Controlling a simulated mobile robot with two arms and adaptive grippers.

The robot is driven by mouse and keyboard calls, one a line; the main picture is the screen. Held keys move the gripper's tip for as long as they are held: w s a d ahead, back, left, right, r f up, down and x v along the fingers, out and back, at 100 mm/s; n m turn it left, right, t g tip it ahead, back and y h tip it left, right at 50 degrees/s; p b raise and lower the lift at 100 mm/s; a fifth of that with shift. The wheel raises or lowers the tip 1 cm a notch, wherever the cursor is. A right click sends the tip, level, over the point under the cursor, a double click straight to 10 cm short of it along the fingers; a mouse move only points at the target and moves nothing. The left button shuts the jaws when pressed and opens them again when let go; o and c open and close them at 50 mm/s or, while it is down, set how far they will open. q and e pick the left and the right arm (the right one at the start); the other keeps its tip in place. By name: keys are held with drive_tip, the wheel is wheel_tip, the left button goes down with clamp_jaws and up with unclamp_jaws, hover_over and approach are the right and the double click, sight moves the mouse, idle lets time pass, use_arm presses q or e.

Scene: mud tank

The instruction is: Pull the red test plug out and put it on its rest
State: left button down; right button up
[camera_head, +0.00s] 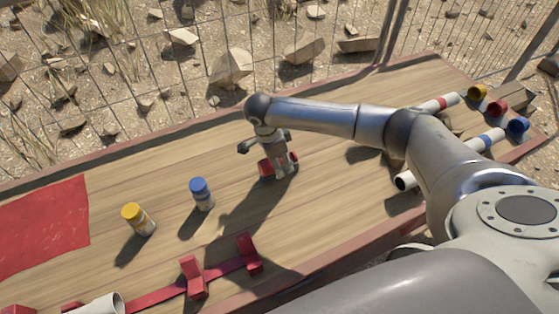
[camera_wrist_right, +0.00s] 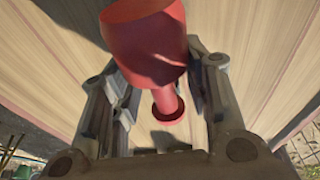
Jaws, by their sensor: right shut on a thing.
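The red test plug (camera_wrist_right: 145,40) shows large in the right wrist view, with a wide cylinder, a thinner neck and a round flange at its end. My right gripper (camera_head: 281,173) is shut on it, with a finger on each side of the neck. In the head view the plug (camera_head: 265,168) shows as red parts beside the fingers, over the middle of the wooden table. The plug appears clear of any pipe. I cannot tell which thing is its rest. My left gripper is not in view.
A red bar with upright brackets (camera_head: 193,278) lies at the front edge. A red mat (camera_head: 40,228) is at left. Banded pipes (camera_head: 484,140) lie at right. A wire fence runs behind.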

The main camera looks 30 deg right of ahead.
drive_tip(key=shift+f, duration=0.1)
drive_tip(key=o, duration=1)
drive_tip(key=shift+c, duration=0.2)
drive_tip(key=v, duration=1.2)
